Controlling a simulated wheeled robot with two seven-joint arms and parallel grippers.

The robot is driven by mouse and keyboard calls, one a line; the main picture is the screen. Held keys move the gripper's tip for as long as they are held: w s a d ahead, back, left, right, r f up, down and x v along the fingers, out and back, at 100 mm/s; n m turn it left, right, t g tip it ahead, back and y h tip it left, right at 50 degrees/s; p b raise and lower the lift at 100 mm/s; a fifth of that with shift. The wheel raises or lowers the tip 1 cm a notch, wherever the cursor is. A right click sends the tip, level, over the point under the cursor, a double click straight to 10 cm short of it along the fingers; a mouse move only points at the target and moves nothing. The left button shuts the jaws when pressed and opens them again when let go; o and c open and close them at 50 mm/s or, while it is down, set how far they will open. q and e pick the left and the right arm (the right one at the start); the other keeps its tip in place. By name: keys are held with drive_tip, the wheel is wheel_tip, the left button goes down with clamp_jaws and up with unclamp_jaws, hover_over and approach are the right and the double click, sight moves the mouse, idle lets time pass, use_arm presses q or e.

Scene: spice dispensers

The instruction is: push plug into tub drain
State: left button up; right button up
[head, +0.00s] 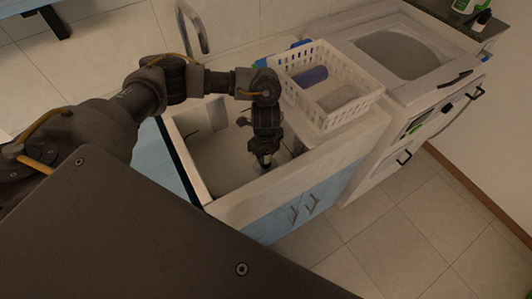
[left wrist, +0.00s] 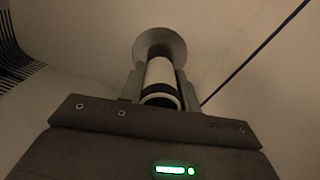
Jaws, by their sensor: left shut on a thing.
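The white tub (head: 220,160) is a basin set in a counter, below the bent tap. My left gripper (head: 265,162) points down inside it, close to the basin floor. In the left wrist view, the fingers of my left gripper (left wrist: 160,92) are shut on the plug (left wrist: 160,72), a white cylinder with dark bands. A round, flared grey piece (left wrist: 158,41) shows at the plug's far end. I cannot tell whether it is the plug's own flange or the drain. The drain is not clearly visible in the head view. My right gripper is out of view.
A grey tap (head: 190,20) stands behind the basin. A white basket (head: 335,112) holding a blue roll and other items sits on the counter to the right. A white washing machine (head: 405,60) stands beyond it. A thin dark line (left wrist: 255,52) crosses the left wrist view.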

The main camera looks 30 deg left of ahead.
use_arm(q)
drive_tip(key=shift+f+b, duration=0.6)
drive_tip(key=shift+f, duration=0.6)
drive_tip(key=o, duration=1.1)
drive_tip(key=shift+c, duration=0.2)
drive_tip(key=shift+r, duration=0.15)
drive_tip(key=shift+r, duration=0.3)
wheel_tip(320, 180, up, 9)
drive_tip(key=shift+f+p, duration=0.1)
drive_tip(key=shift+p, duration=0.65)
drive_tip(key=shift+r, duration=0.55)
